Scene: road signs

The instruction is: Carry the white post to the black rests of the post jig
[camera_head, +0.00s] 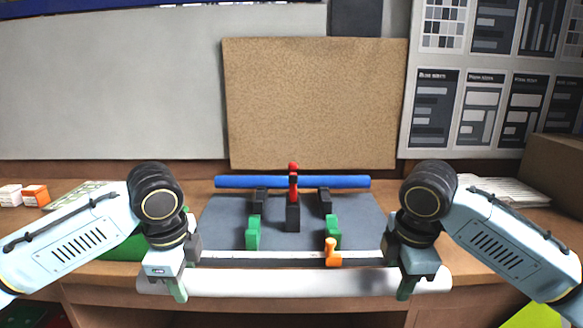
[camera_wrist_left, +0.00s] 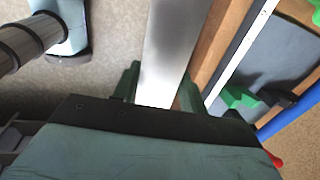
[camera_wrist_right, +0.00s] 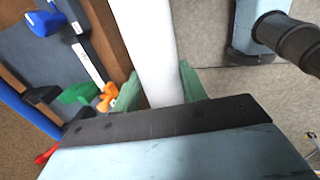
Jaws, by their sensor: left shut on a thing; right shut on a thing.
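The white post (camera_head: 290,283) lies level across the front of the table, held at both ends. My left gripper (camera_head: 178,283) is shut on its left part; in the left wrist view the post (camera_wrist_left: 176,50) passes between the green fingers (camera_wrist_left: 155,90). My right gripper (camera_head: 406,283) is shut on its right part, and the post (camera_wrist_right: 152,50) shows between the fingers (camera_wrist_right: 160,92) in the right wrist view. The post jig's grey board (camera_head: 225,222) lies behind the post.
Green blocks (camera_head: 253,232) and (camera_head: 333,230) stand on the board. An orange clamp (camera_head: 332,253) is at the white front strip (camera_head: 280,256). A red-topped black upright (camera_head: 293,215) stands mid-board. Small boxes (camera_head: 35,195) lie left; a brown box (camera_head: 560,172) stands right.

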